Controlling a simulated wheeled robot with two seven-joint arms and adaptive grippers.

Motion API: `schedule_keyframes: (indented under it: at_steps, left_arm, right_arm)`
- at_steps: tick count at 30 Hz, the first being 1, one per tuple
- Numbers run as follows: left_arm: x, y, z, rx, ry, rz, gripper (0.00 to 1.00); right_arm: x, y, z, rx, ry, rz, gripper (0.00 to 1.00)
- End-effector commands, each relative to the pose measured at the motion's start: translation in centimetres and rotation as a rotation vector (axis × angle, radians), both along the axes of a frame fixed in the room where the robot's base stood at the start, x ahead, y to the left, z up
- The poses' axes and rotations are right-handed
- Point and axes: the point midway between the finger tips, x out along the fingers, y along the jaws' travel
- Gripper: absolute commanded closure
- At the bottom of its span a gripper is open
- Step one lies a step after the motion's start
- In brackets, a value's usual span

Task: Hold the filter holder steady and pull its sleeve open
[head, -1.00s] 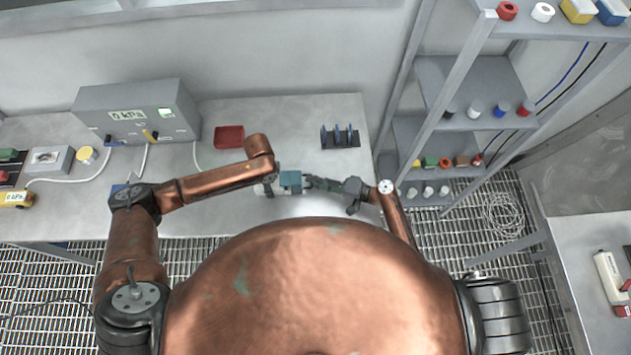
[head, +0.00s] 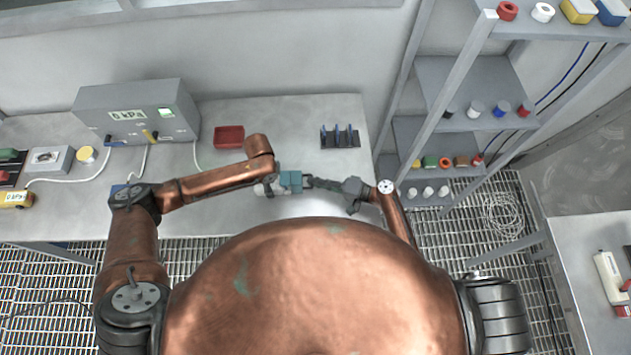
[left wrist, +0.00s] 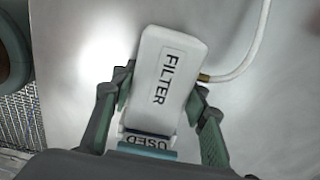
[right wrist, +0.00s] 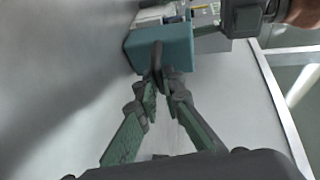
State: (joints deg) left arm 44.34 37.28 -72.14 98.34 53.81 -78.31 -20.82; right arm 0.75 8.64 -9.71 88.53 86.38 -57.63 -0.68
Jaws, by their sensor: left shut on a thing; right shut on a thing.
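The white filter holder (left wrist: 172,68), marked FILTER, lies between the two fingers of my left gripper (left wrist: 160,92), which is shut on its sides. Its teal sleeve (head: 290,180) is at the right end in the head view. In the left wrist view the sleeve shows as a teal band (left wrist: 147,153) beside a strip reading USED. In the head view my left arm covers part of the holder.
A red tray (head: 229,137) and a dark rack with blue-edged plates (head: 340,137) stand behind on the bench. A grey kPa box (head: 137,112) is at the left, and a white hose (left wrist: 252,45) runs beside the holder. Shelves (head: 470,95) stand to the right.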

Motion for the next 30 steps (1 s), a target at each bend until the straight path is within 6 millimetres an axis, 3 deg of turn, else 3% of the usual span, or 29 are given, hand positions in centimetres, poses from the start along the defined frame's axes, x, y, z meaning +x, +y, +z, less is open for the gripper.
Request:
schedule_keyframes:
  at_steps: [9,17,18,25,30]
  left_arm:
    - [0.0,0.2,-0.1,0.004,0.001,0.002,0.88]
    - [0.0,0.2,-0.1,0.004,0.001,0.003,0.88]
    - [0.0,0.2,-0.1,0.004,0.001,0.003,0.88]
    - [0.0,0.2,-0.1,0.004,0.001,0.002,0.88]
    - [0.0,0.2,-0.1,0.003,0.001,0.002,0.88]
  right_arm:
    - [0.0,-3.8,-0.1,-0.003,0.001,-0.001,1.00]
    - [0.0,-4.0,0.0,0.000,0.000,-0.001,1.00]
    - [0.0,-4.0,0.0,0.000,0.000,-0.001,0.91]
    - [0.0,-4.0,0.0,0.000,0.000,0.000,0.75]
    - [0.0,-4.0,0.0,0.000,0.000,0.000,0.75]
